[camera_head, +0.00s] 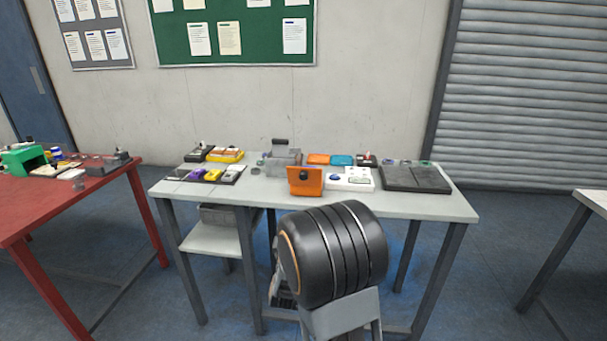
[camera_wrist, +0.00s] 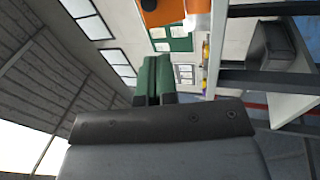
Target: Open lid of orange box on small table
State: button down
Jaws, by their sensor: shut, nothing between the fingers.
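An orange box (camera_head: 305,181) stands at the front edge of the light grey table (camera_head: 405,203), with a dark round knob on its front face. An orange piece with a dark knob (camera_wrist: 165,12) shows at the top edge of the wrist view, partly cut off. I cannot tell the lid's position from these views. My gripper (camera_wrist: 153,66) shows in the wrist view as two green-and-dark fingers close together, with nothing between them. It is apart from the orange piece. In the head view the gripper is hidden behind my black arm, which is in front of the table.
On the table are a grey box (camera_head: 284,157), yellow tray (camera_head: 227,155), white tray (camera_head: 349,179) and dark tray (camera_head: 415,178). A lower shelf (camera_head: 214,240) holds a dark grey container. A red table (camera_head: 84,195) stands left. Floor is open right of the table.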

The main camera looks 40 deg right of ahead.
jog(key=h+p, duration=0.1)
jog(key=p, duration=0.1)
send_near(305, 178)
jog(key=x, duration=0.7)
jog(key=shift+w+d, duration=0.15)
jog(key=shift+w, duration=0.05)
